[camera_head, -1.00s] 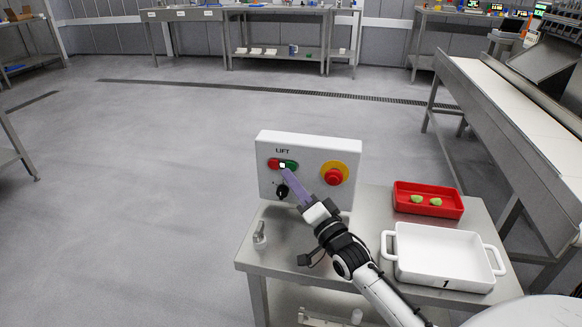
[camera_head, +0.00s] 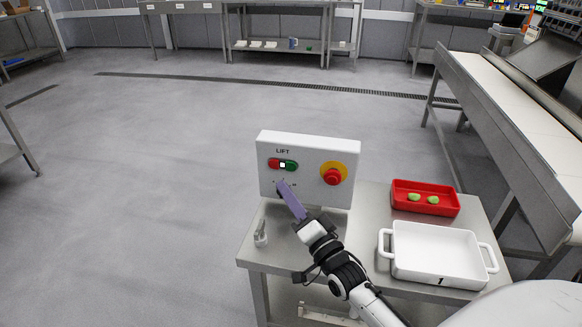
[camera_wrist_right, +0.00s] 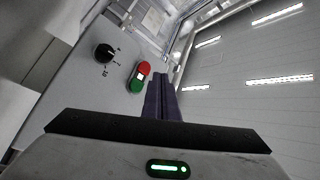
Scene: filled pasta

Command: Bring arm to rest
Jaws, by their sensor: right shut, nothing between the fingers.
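My right gripper (camera_head: 284,184) is shut and empty, its purple fingers held together in front of the white LIFT control box (camera_head: 309,152). In the head view the fingertips are just below the red and green buttons (camera_head: 283,165) and cover the black knob. In the right wrist view the shut fingers (camera_wrist_right: 160,92) point past the red and green buttons (camera_wrist_right: 139,77), and the black knob (camera_wrist_right: 104,53) shows to the left. I cannot tell whether the fingertips touch the box. My left gripper is not in view.
The box stands on a steel table (camera_head: 375,200). To its right are a red tray (camera_head: 426,208) with green pieces of filled pasta (camera_head: 414,197) and a white dish (camera_head: 437,272) marked 1. A red emergency button (camera_head: 333,176) is on the box. A conveyor (camera_head: 500,110) stands at right. Open floor lies left.

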